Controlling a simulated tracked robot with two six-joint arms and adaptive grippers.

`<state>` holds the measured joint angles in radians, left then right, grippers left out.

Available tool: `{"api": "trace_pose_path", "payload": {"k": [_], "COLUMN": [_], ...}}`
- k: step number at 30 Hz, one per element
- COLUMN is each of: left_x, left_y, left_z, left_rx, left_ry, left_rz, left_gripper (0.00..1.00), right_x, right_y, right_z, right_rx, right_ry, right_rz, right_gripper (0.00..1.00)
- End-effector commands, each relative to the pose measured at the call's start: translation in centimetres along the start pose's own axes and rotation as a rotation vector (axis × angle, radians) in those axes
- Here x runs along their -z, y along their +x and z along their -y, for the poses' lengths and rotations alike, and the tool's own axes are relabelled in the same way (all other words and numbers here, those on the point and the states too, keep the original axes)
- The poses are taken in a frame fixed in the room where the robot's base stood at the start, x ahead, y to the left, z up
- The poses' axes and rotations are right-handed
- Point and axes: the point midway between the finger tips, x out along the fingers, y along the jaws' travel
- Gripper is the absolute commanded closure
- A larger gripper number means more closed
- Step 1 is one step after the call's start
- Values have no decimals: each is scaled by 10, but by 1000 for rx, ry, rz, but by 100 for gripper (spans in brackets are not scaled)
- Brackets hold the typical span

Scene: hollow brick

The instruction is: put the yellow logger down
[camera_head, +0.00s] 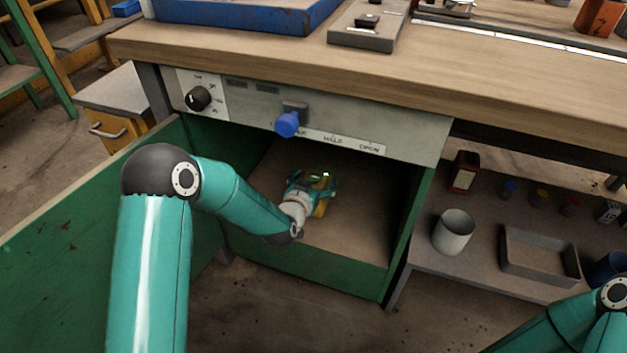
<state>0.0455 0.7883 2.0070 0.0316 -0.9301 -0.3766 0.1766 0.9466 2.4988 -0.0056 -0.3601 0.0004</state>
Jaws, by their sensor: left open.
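The yellow logger (321,207) is in the green-walled compartment under the workbench, low against my left gripper (322,183). Only a small part of it shows; the gripper covers the rest. My left gripper is open around or beside the logger, reaching in over the front wall of the compartment (330,272). I cannot tell whether its fingers touch the logger. My right gripper is out of view; only part of the right arm shows at the bottom right.
A panel with a black dial (198,98) and a blue knob (287,124) overhangs the compartment. A green panel (60,240) stands at left. A shelf at right holds a white cup (454,232), a grey tray (540,256) and a dark red container (464,172). The compartment floor (365,205) has free room.

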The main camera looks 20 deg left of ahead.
Motion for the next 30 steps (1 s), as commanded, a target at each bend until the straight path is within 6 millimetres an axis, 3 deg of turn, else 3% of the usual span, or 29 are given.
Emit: {"api": "trace_pose_path", "payload": {"k": [8, 21, 30], "left_x": [3, 4, 2], "left_y": [-9, -91, -120], "left_z": [0, 1, 1], "left_rx": [1, 1, 1], "left_ry": [0, -1, -1], "left_rz": [0, 2, 0], "left_gripper": [9, 9, 9], "right_x": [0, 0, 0], "right_y": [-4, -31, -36], "right_z": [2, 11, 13], "right_rx": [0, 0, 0], "right_ry": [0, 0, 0], "right_rz": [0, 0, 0], "right_gripper": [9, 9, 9]}}
